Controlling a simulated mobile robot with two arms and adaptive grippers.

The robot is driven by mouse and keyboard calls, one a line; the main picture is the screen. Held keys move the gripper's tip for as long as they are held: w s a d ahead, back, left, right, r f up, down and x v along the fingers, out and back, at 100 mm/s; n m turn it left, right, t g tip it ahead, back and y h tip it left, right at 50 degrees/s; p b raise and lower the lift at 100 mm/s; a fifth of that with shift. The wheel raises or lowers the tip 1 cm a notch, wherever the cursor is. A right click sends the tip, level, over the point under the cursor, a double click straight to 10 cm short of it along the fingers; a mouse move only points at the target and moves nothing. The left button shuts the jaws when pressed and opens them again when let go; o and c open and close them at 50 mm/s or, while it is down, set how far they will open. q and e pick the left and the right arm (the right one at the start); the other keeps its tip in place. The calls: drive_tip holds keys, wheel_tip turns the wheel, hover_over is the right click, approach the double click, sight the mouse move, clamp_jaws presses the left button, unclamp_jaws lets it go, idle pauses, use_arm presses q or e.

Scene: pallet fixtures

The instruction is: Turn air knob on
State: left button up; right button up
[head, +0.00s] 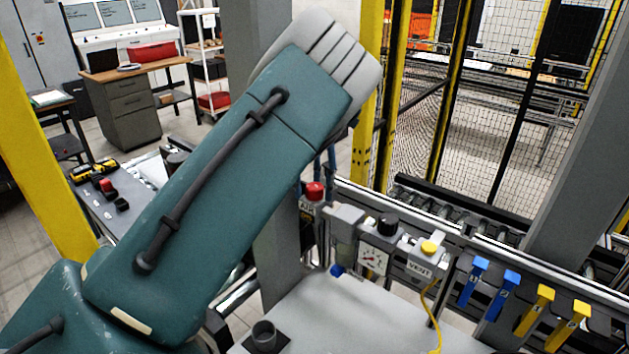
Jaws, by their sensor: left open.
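The red air knob (315,191) sits on top of a grey valve block (309,208) marked AIR, in the middle of the head view. My left arm reaches in from the lower left and crosses the view. Most of my left gripper (324,170) is hidden behind that arm. Only slim dark parts of it show, just above and slightly right of the red knob. I cannot tell whether they touch the knob. The gripper is open. My right gripper is not in view.
Right of the knob stand a pressure gauge (374,260), a black knob (388,224) and a yellow VENT button (429,247). Blue handles (473,281) and yellow handles (535,310) line the rail at right. A grey post (280,220) stands close behind my arm.

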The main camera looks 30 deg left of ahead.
use_arm(q)
drive_tip(key=shift+c, duration=1)
drive_tip(key=c, duration=1)
drive_tip(key=shift+o, duration=0.2)
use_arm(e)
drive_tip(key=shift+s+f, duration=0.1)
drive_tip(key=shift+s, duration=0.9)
use_arm(q)
drive_tip(key=shift+n, duration=0.4)
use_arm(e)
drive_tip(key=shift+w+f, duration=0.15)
use_arm(q)
drive_tip(key=n+b, duration=0.1)
drive_tip(key=n, duration=0.1)
drive_tip(key=shift+n, duration=0.4)
drive_tip(key=n+b, duration=0.1)
drive_tip(key=n, duration=1.3)
drive_tip(key=shift+r, duration=0.1)
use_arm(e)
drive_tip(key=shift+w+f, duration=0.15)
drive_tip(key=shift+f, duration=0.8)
use_arm(q)
drive_tip(key=shift+n, duration=0.4)
